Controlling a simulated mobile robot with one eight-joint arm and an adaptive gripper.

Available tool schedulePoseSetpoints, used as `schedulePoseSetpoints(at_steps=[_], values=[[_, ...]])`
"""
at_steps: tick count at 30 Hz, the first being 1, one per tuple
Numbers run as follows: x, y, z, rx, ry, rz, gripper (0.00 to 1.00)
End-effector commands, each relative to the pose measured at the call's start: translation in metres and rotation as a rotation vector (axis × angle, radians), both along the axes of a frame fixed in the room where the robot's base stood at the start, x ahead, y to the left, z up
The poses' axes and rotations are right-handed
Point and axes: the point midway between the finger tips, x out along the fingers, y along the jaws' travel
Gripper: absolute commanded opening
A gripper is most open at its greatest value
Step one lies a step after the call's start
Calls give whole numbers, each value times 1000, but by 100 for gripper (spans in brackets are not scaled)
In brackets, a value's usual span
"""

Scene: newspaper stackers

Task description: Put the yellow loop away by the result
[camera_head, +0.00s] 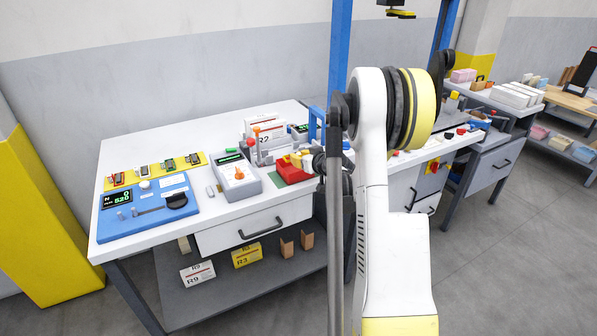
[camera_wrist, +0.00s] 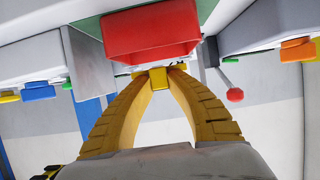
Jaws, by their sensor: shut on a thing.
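In the wrist view my gripper (camera_wrist: 158,70) has its two yellow fingers closed in on a small yellow piece (camera_wrist: 158,80), which looks like the yellow loop; its full shape is hidden. The fingertips are right by the edge of a red open bin (camera_wrist: 150,32); I cannot tell whether the piece touches it. In the head view the red bin (camera_head: 291,172) sits on the white bench, and the gripper end beside it is mostly hidden by my arm. A grey tester (camera_head: 238,180) with a green display and an orange knob stands left of the bin.
A blue instrument (camera_head: 150,207) with a dark display is at the bench's left front, with a yellow strip of small parts (camera_head: 155,170) behind it. White boxes (camera_head: 265,128) stand at the back. A drawer (camera_head: 255,228) and lower shelf are below. A red-tipped lever (camera_wrist: 234,94) is near the gripper.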

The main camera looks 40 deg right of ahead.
Motion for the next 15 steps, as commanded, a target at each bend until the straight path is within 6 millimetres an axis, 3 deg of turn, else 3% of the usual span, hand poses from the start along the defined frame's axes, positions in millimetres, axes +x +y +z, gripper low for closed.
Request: schedulePoseSetpoints(at_steps=[5, 11, 15], values=[[6, 0, -11, 0, 0, 0, 0], [5, 0, -42, 0, 0, -1, 0], [5, 0, -44, -1, 1, 0, 0]])
